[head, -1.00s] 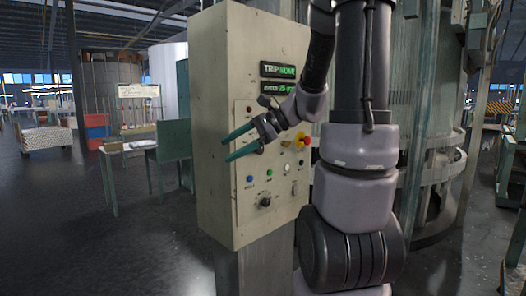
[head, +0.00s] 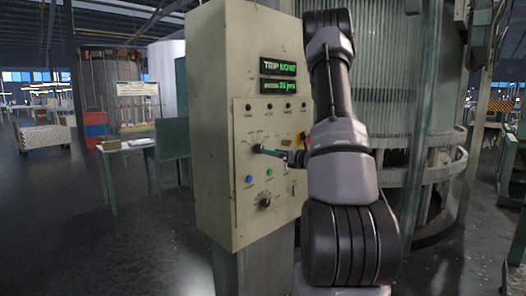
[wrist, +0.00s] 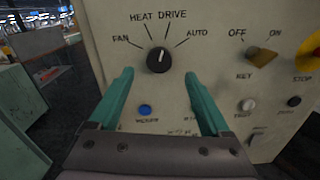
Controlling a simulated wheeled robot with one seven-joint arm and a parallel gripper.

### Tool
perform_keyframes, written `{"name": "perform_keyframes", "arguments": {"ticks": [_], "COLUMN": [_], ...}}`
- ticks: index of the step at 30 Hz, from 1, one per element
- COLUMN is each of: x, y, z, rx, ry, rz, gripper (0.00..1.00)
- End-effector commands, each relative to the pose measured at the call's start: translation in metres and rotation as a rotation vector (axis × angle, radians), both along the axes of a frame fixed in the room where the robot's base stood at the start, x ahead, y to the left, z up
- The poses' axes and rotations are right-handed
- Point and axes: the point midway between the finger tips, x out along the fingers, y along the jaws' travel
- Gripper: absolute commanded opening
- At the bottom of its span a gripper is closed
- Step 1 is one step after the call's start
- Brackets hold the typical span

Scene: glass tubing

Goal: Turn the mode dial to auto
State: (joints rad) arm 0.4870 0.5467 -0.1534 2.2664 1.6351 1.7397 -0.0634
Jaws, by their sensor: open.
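The mode dial (wrist: 158,60) is a round black knob with a white pointer mark, on the beige panel face. Labels FAN, HEAT, DRIVE and AUTO fan out above it. The pointer aims up and slightly right, seemingly nearest DRIVE; AUTO (wrist: 197,33) is further right. In the head view the dial (head: 257,148) is at the panel's left. My gripper (wrist: 160,76) is open, its two green fingers pointing at the panel either side of and just below the dial. I cannot tell whether they touch anything. In the head view my gripper (head: 275,152) is beside the dial, partly hidden.
A brass key switch (wrist: 261,54) and a red stop button (wrist: 311,44) on yellow are right of the dial. A blue button (wrist: 145,110) is below it. Another black knob (head: 265,202) is lower on the cabinet (head: 222,110).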

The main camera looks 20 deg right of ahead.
Motion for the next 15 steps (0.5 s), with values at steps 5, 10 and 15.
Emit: {"name": "perform_keyframes", "arguments": {"ticks": [5, 10, 15], "x": [0.031, 0.050, 0.056], "y": [0.013, 0.019, 0.021], "z": [0.000, 0.000, 0.000], "rx": [0.000, -0.001, 0.000], "ry": [0.000, -0.001, 0.001], "rz": [0.004, 0.003, 0.002], "gripper": [0.81, 0.81, 0.81]}}
